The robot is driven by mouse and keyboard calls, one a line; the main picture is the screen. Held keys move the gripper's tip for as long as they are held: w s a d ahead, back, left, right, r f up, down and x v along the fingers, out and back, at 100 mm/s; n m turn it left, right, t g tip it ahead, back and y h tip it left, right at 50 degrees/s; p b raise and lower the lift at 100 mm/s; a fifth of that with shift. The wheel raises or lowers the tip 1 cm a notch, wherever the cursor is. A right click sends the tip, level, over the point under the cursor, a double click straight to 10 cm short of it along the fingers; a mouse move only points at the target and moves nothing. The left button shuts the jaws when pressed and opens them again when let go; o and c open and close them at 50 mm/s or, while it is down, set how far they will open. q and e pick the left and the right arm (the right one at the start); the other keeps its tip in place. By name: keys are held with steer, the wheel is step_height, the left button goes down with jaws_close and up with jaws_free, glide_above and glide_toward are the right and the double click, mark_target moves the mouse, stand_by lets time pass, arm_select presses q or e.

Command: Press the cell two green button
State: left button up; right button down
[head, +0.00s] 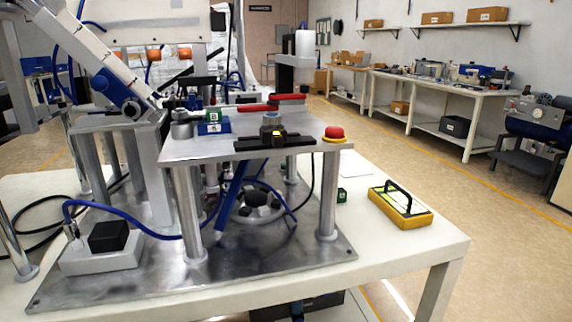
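A small green-faced block (213,116) sits by a blue block on the raised metal plate (185,150) of the bench machine. A second small dark cube with a green face (341,196) stands on the white table, right of the machine's base. I cannot tell which of these, if either, is the cell two green button, and no label is readable. A red mushroom button (333,133) with a yellow collar is at the plate's right corner. Neither of my grippers can be made out.
A yellow case with a black handle (401,207) lies on the white table (420,252). Red-handled clamps (287,98) and a dark fixture (273,138) stand on the plate. Blue hoses and metal posts crowd the left. The floor (520,235) to the right is open.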

stand_by(0.5)
arm_select(q)
jaws_close()
stand_by(1.6)
